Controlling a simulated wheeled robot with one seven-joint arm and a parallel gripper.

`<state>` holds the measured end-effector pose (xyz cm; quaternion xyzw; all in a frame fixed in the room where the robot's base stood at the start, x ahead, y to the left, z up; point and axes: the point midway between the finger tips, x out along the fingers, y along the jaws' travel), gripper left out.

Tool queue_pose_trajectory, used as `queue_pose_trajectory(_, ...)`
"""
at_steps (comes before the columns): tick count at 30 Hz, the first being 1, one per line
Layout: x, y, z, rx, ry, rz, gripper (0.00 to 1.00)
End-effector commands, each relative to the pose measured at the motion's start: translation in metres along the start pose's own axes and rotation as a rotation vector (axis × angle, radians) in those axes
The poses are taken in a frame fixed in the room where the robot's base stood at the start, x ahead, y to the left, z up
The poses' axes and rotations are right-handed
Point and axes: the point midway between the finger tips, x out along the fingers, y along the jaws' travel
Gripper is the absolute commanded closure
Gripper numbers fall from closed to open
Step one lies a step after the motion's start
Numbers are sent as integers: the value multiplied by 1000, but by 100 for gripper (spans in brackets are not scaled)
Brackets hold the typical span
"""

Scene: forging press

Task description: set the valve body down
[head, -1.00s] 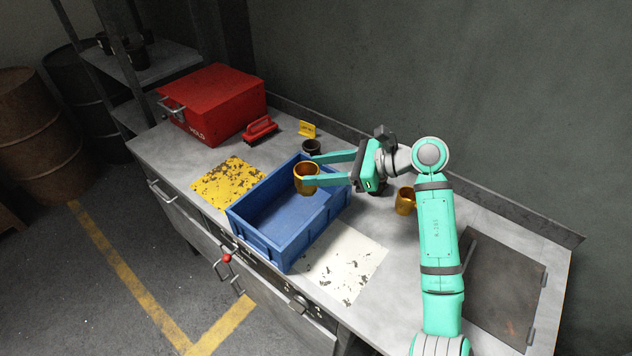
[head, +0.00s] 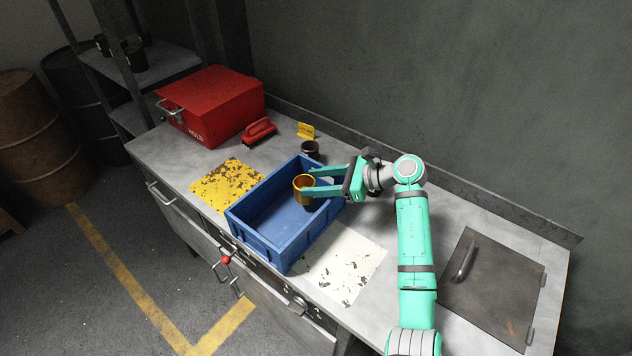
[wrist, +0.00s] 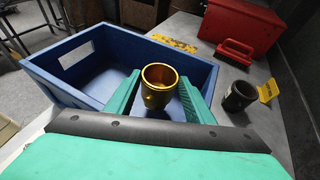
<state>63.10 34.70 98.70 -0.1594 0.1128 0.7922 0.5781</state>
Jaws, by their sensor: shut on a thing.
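The brass, cup-shaped valve body (head: 303,190) is held upright between the fingers of my gripper (head: 308,184), over the back right part of the blue bin (head: 250,240). In the wrist view the valve body (wrist: 160,90) sits between the two green fingers (wrist: 159,97), with its open mouth up. The blue bin (wrist: 62,90) lies beyond and below it. The bin's floor looks empty where I can see it. Whether the valve body's underside touches anything is hidden.
A yellow worn mat (head: 227,183) lies left of the bin, a white worn mat (head: 345,265) right of it. A dark cup (head: 310,150), yellow tag (head: 306,131), red brush (head: 258,131) and red HOLD box (head: 212,105) stand behind. A dark handled plate (head: 495,290) lies right.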

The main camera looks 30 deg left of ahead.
Motion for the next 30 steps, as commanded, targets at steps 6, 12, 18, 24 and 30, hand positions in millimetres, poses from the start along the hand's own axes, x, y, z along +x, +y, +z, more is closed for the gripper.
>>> queue_pose_trajectory(6,0,0,-2,0,-1,-1,100)
queue_pose_trajectory(12,2,0,-6,1,-1,-2,100)
queue_pose_trajectory(18,4,0,-11,1,-1,-1,100)
queue_pose_trajectory(24,5,0,-12,2,1,0,33)
queue_pose_trajectory(30,5,0,-12,3,2,0,33)
